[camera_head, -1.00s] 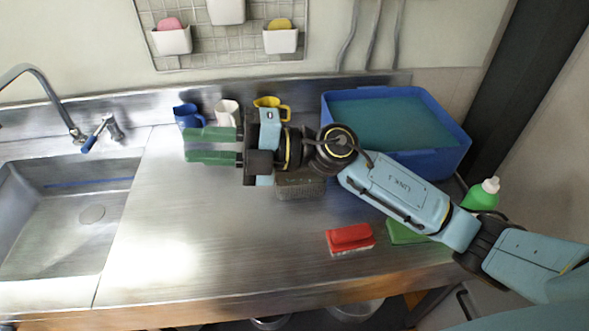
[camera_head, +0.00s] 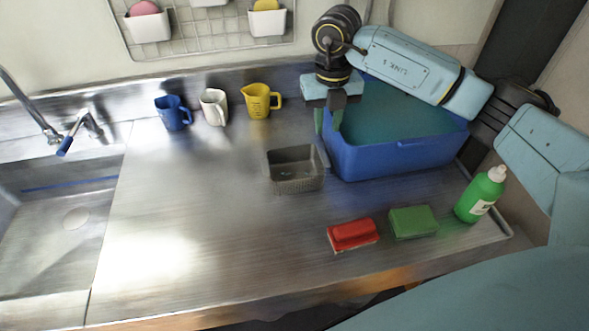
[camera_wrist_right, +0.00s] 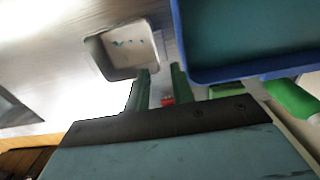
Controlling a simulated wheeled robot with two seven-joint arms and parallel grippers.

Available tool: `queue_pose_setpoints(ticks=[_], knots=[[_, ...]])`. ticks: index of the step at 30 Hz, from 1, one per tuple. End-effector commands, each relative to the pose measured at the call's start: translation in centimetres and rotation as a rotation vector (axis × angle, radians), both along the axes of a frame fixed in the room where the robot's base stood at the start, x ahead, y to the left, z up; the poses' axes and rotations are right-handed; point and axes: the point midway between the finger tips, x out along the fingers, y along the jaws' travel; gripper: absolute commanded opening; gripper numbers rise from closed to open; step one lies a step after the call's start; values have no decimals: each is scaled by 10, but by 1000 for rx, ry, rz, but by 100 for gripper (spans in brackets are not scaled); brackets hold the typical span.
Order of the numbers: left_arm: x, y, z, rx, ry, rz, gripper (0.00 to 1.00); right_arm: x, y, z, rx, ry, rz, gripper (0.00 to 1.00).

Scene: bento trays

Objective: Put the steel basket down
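The steel basket (camera_head: 296,182) is a small grey open box with perforated walls. It sits upright on the metal counter, just left of the blue tub, with small blue marks on its floor. My right gripper (camera_head: 328,124) points down above the gap between basket and tub. Its green fingers are apart with nothing between them. In the right wrist view the basket (camera_wrist_right: 125,54) lies beyond the left finger of the gripper (camera_wrist_right: 160,76); whether they touch is unclear. My left gripper is not in view.
The blue tub (camera_head: 400,158) stands to the right. Blue (camera_head: 174,113), white (camera_head: 213,107) and yellow (camera_head: 258,101) jugs line the back. A red brush (camera_head: 352,234), green sponge (camera_head: 413,222) and green bottle (camera_head: 480,197) are front right. The counter left of the basket is clear.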

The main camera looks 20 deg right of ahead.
Motion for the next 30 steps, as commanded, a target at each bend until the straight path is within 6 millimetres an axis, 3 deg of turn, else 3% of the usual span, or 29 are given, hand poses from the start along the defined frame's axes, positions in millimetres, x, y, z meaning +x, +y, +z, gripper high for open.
queue_pose_setpoints(ticks=[3, 11, 19, 29, 30], knots=[[-1, 0, -1, 0, 2, 0, 41, 0, 0, -22, 2, 3, 1, 24], [-1, 0, -1, 0, 2, 0, 41, 0, 1, -42, 3, -1, 3, 24], [-2, 0, -1, 1, 3, 0, 41, 0, -1, -81, 3, 1, 2, 24], [-2, 0, -1, 1, 3, 0, 41, 0, -1, -90, 4, -2, 3, 24], [-2, 0, -1, 1, 3, 0, 41, 0, -1, -90, 4, -2, 3, 20]])
